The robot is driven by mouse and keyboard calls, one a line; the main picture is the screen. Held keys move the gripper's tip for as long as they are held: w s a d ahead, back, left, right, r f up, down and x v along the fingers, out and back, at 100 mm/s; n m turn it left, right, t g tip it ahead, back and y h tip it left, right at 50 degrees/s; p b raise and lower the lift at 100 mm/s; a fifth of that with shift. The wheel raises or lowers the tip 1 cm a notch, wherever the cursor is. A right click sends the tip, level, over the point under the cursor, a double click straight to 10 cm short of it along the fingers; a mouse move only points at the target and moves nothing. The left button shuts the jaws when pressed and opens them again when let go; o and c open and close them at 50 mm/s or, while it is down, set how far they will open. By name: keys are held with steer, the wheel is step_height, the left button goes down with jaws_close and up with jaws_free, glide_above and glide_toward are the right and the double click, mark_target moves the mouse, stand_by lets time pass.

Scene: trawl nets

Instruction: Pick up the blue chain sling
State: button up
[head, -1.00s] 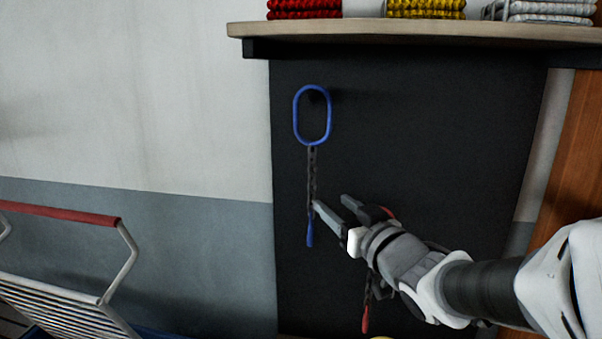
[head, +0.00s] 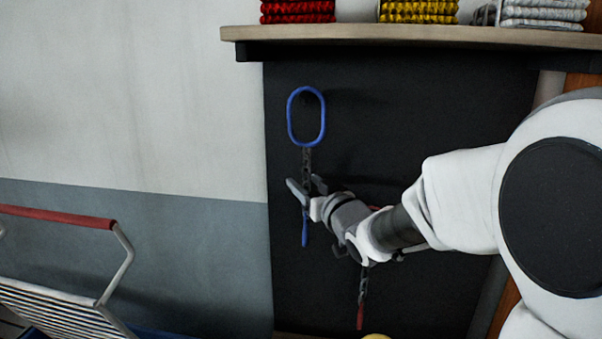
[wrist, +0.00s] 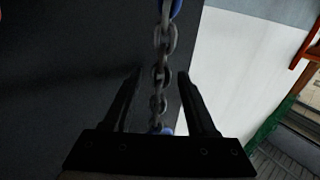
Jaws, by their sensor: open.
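The blue chain sling (head: 305,117) hangs against the black panel in the head view, with a blue oval ring on top, a short dark chain and a blue end piece below. My gripper (head: 303,187) is open at the height of the chain, under the ring. In the wrist view the dark chain (wrist: 163,45) runs down between the two open fingers of my gripper (wrist: 159,78), with blue at its top and bottom ends. No finger visibly touches the chain. Part of the chain is hidden behind the gripper in the head view.
A second sling with a red end (head: 360,316) hangs lower right, partly behind my arm. A wooden shelf (head: 400,36) with red, yellow and white coiled ropes juts out above. A rack with a red bar (head: 55,216) stands at left.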

steer(key=shift+w, duration=0.1)
jaws_close()
stand_by(1.3)
steer(key=shift+r, duration=0.1)
